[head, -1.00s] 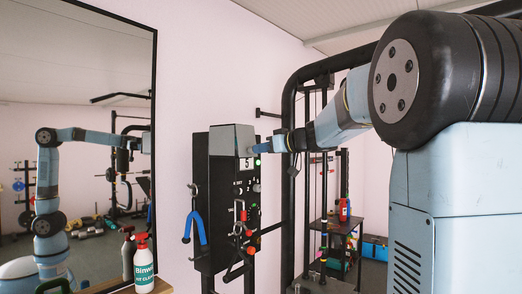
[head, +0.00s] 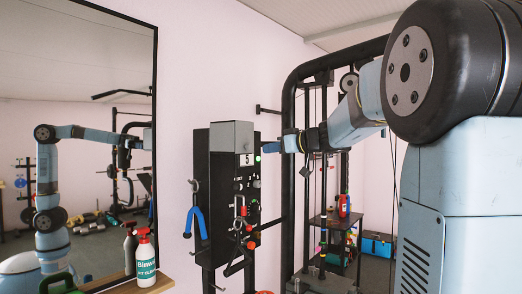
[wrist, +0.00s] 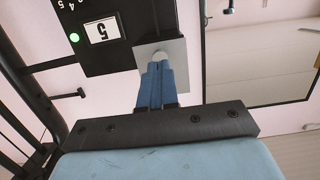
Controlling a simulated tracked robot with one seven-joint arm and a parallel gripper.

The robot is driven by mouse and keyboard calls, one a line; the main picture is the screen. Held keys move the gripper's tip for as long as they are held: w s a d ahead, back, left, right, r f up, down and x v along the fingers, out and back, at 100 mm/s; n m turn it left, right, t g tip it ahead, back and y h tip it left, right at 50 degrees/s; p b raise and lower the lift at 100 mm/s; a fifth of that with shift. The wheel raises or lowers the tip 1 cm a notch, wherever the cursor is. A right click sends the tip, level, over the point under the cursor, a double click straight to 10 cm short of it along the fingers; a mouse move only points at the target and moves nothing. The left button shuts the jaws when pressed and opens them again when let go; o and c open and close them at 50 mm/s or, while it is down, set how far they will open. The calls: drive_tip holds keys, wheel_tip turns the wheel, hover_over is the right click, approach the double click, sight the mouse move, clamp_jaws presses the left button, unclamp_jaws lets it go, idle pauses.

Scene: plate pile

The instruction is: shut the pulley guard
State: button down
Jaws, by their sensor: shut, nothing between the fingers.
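The pulley guard is the grey cover (head: 232,136) at the top of the black panel (head: 224,178). The fingers also show in the wrist view (wrist: 155,75).
A label with a 5 (head: 246,160) and a green light (head: 257,158) are just below the guard. A black rack frame (head: 288,200) stands to the right, a mirror (head: 110,130) to the left.

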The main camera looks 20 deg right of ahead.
drive_tip(key=f+v, duration=0.1)
drive_tip(key=v, duration=0.7)
drive_tip(key=s+a+f+m+g+h, duration=0.3)
drive_tip(key=s+a+f+g, duration=0.45)
drive_tip(key=s+f, duration=0.6)
drive_tip(key=s+f+m+h, duration=0.4)
drive_tip(key=s+f+h, duration=0.2)
drive_tip(key=s+f, duration=0.6)
drive_tip(key=shift+s+h, duration=0.3)
drive_tip(key=shift+s, duration=0.95)
drive_tip(key=shift+d, duration=0.1)
